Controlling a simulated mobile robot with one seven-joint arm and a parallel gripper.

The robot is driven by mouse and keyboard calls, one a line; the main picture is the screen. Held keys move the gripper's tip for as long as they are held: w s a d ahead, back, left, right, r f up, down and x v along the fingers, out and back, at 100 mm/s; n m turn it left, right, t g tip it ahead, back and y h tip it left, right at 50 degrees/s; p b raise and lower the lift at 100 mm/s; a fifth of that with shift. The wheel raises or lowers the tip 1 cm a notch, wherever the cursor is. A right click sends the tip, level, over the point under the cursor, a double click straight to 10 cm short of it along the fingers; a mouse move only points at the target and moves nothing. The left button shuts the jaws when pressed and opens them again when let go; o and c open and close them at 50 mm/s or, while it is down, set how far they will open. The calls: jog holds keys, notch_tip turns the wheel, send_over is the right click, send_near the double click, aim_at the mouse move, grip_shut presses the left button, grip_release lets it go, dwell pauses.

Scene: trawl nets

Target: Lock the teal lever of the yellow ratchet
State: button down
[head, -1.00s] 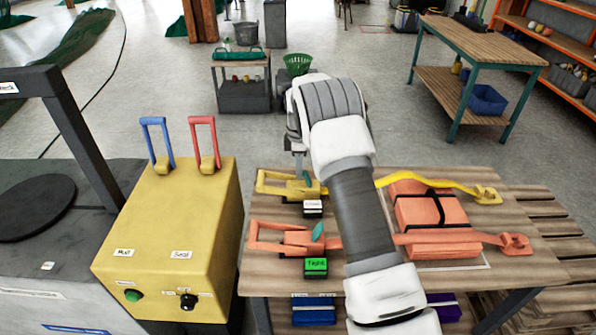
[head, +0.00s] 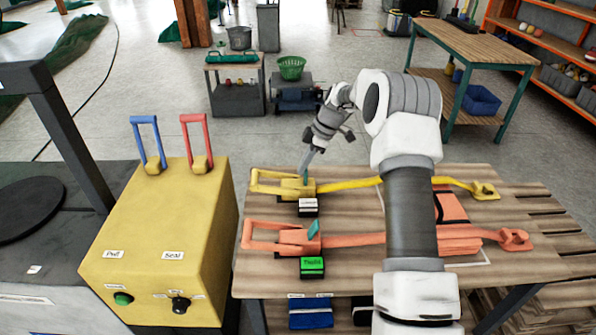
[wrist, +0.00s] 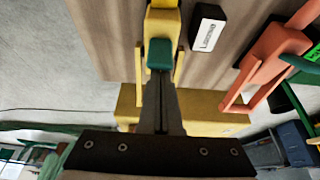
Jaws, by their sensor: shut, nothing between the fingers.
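The yellow ratchet (head: 268,187) lies near the far edge of the wooden table, with its yellow strap (head: 350,185) running right. Its teal lever (head: 305,181) stands up at the right part of the ratchet. In the wrist view the teal lever (wrist: 159,54) shows at the ratchet's yellow body (wrist: 162,22). My gripper (head: 304,171) is shut and empty, pointing down at the teal lever. Its fingertips (wrist: 160,80) overlap the lever's lower end in the wrist view. I cannot tell whether they touch it.
An orange ratchet (head: 275,237) with its own teal lever (head: 313,230) lies nearer. A white label box (head: 308,207) and a green "Tight" box (head: 312,267) stand beside the ratchets. The yellow machine (head: 165,225) with blue and red handles is left.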

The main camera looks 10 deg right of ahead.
jog(key=shift+s+d+f+t+y+b, duration=0.1)
jog(key=shift+d+f+t+y+b, duration=0.05)
jog(key=shift+d+y+b, duration=0.35)
jog(key=shift+s+d+f+t+y+b, duration=0.15)
jog(key=shift+d+y+b, duration=0.25)
jog(key=shift+y, duration=0.2)
jog(key=shift+w+a+r, duration=0.15)
jog(key=shift+a+r, duration=0.1)
jog(key=shift+r, duration=0.05)
jog(key=shift+r+p, duration=0.45)
jog(key=shift+r, duration=0.3)
jog(key=shift+a+r, duration=0.1)
jog(key=shift+a, duration=0.15)
jog(key=d+r, duration=0.3)
jog(key=r, duration=0.5)
jog(key=shift+s+d+r, duration=0.2)
jog(key=shift+s+r, duration=0.1)
jog(key=shift+r, duration=0.1)
